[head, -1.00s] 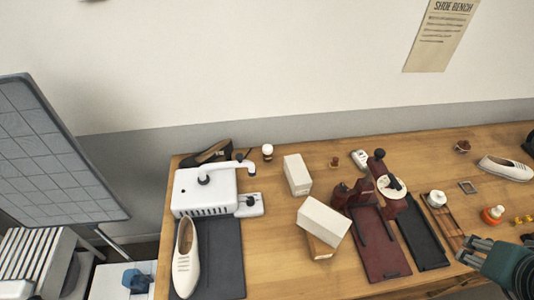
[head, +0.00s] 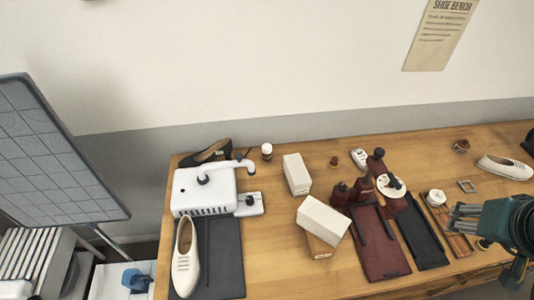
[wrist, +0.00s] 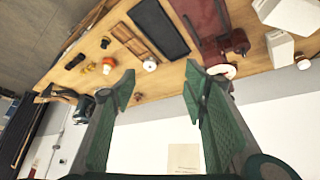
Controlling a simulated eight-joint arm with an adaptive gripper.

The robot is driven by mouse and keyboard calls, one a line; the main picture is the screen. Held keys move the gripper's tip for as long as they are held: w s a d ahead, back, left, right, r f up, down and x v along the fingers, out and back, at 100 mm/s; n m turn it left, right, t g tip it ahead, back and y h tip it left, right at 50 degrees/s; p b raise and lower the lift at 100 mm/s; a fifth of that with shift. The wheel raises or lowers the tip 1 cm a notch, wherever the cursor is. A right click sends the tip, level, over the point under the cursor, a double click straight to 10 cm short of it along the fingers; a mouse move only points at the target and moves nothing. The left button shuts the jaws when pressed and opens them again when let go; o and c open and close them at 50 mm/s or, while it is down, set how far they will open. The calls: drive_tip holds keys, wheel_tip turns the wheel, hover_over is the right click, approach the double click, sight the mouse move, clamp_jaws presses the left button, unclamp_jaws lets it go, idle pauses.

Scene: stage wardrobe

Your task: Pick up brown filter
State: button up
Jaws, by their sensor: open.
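A small brown cup-like piece (head: 461,146) stands near the back edge of the bench at the right in the head view; it may be the brown filter. A similar small brown piece (wrist: 138,97) shows between the fingers in the wrist view, some way beyond them. Another small brown item (head: 334,161) lies near the back middle; I cannot tell which is the filter. My gripper (head: 458,218) is open and empty, in the air over the right front part of the bench. Its two green fingers (wrist: 158,84) are spread wide in the wrist view, touching nothing.
The wooden bench (head: 280,270) holds a white machine (head: 205,190), white boxes (head: 323,219), a dark red press (head: 380,245) and a black tray (head: 424,245).

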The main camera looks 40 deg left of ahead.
drive_tip(key=w+a+n+g+y, duration=0.15)
drive_tip(key=w+a+n, duration=0.25)
drive_tip(key=w+a, duration=0.6)
drive_tip(key=w+a+n+g+h, duration=0.1)
drive_tip(key=w+a+n+g, duration=0.15)
drive_tip(key=w+a, duration=0.7)
drive_tip(key=n+g+h, duration=0.1)
drive_tip(key=n+g, duration=0.1)
drive_tip(key=n, duration=0.8)
hover_over(267, 146)
drive_tip(key=f, duration=2.5)
drive_tip(key=shift+w+d+f+b, duration=0.1)
drive_tip(key=shift+w+d+b, duration=0.05)
drive_tip(key=shift+d+b, duration=0.2)
drive_tip(key=shift+a+f, duration=0.25)
drive_tip(key=shift+s, duration=0.2)
drive_tip(key=shift+f, duration=1.3)
